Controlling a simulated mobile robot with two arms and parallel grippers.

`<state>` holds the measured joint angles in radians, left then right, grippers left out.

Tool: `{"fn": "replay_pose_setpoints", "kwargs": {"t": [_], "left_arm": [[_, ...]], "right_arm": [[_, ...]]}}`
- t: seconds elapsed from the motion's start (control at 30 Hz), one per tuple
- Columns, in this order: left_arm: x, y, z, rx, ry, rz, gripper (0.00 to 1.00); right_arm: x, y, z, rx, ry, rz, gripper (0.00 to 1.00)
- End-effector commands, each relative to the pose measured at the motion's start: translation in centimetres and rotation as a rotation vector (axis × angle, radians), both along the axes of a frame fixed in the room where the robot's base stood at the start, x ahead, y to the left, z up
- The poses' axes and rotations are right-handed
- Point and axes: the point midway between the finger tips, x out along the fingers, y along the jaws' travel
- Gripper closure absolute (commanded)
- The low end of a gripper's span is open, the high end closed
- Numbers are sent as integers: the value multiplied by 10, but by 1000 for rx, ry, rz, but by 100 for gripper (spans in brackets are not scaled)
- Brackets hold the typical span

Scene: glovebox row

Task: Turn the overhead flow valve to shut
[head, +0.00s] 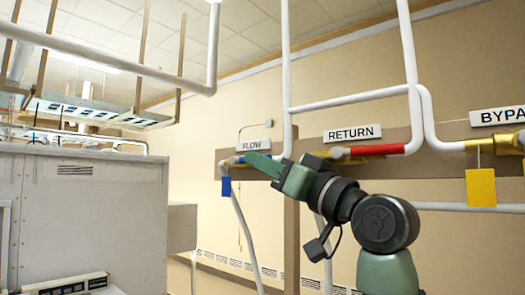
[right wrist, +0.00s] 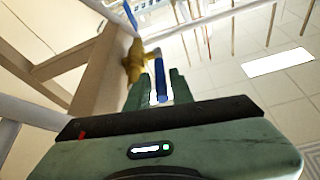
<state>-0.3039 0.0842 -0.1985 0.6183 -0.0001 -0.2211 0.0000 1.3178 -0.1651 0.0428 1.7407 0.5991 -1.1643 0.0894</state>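The flow valve is on the wall board under the FLOW sign (head: 254,146). Its blue handle (head: 235,160) shows just left of my right gripper's fingers, and a blue tag (head: 226,186) hangs below. My right gripper (head: 262,163) reaches up from the lower right and covers much of the valve. In the right wrist view, the blue handle (right wrist: 161,82) lies between the two green fingers (right wrist: 161,90), with a narrow gap beside it, so the gripper looks open around it. The brass valve body (right wrist: 133,60) is beyond the fingers. My left gripper is not in view.
The return valve's red handle (head: 377,150) is close on the right, under the RETURN sign (head: 352,133). The brass bypass valve (head: 492,146) with a yellow tag (head: 480,188) is further right. White pipes (head: 286,70) run around the valves. A grey cabinet (head: 90,215) stands at left.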

Motion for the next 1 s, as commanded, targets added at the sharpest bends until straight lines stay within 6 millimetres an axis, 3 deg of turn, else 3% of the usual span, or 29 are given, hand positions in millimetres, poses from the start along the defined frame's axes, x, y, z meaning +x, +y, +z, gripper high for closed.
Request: {"fn": "replay_pose_setpoints", "kwargs": {"t": [0.13, 0.3, 0.33, 0.4, 1.0], "left_arm": [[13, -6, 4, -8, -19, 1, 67], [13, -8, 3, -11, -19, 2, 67], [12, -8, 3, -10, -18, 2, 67], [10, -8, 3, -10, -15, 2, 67], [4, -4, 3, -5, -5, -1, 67]], "right_arm": [[4, 4, 1, 0, 0, 0, 78], [4, 3, 1, 0, 0, 0, 78], [4, 3, 1, 0, 0, 0, 80], [4, 3, 1, 0, 0, 0, 100], [4, 3, 1, 1, -1, 0, 100]]}}
